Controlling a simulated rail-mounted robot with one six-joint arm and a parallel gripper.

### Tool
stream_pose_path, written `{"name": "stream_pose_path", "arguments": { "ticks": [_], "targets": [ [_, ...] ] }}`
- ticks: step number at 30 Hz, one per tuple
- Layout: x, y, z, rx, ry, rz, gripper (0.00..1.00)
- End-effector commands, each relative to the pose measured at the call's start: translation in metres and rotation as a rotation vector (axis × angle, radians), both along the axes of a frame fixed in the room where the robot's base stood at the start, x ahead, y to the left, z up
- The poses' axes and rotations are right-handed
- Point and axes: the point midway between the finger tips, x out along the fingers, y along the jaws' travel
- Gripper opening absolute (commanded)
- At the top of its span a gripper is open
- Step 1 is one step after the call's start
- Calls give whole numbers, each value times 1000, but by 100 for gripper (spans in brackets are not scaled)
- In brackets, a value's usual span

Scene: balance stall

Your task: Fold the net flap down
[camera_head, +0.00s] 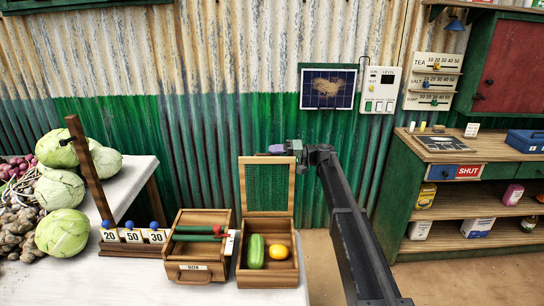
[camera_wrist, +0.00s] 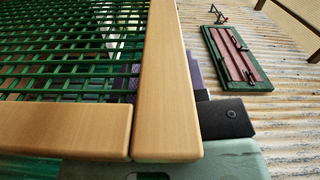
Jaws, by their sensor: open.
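The net flap (camera_head: 268,160) is a wooden frame with green mesh. It stands upright at the back edge of an open wooden box (camera_head: 268,281) in the head view. My gripper (camera_head: 286,148) is open at the flap's top right corner. In the wrist view the flap's wooden frame (camera_wrist: 168,80) and green mesh (camera_wrist: 70,50) fill the left and middle. Parts of a purple and a dark finger show past the frame, partly hidden by it; contact cannot be told.
Left of the box stands a second wooden box (camera_head: 195,276) with green rods. Number cards (camera_head: 133,236) and a wooden post (camera_head: 88,165) stand further left, by cabbages (camera_head: 62,232). A solar panel (camera_head: 328,88) and switch box (camera_head: 379,90) hang on the wall behind. Shelves (camera_head: 480,205) stand right.

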Motion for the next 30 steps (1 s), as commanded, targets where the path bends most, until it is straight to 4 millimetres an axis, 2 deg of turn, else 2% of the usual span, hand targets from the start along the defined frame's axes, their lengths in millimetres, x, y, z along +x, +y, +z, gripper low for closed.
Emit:
{"name": "stream_pose_path", "arguments": {
  "ticks": [3, 10, 18, 30],
  "targets": [
    [-1, 9, 0, 0, 0, 1, 40],
    [-1, 9, 0, 0, 0, 0, 39],
    [-1, 9, 0, -1, 0, 0, 0],
    [-7, 11, 0, -2, -1, 4, 0]
  ]
}}
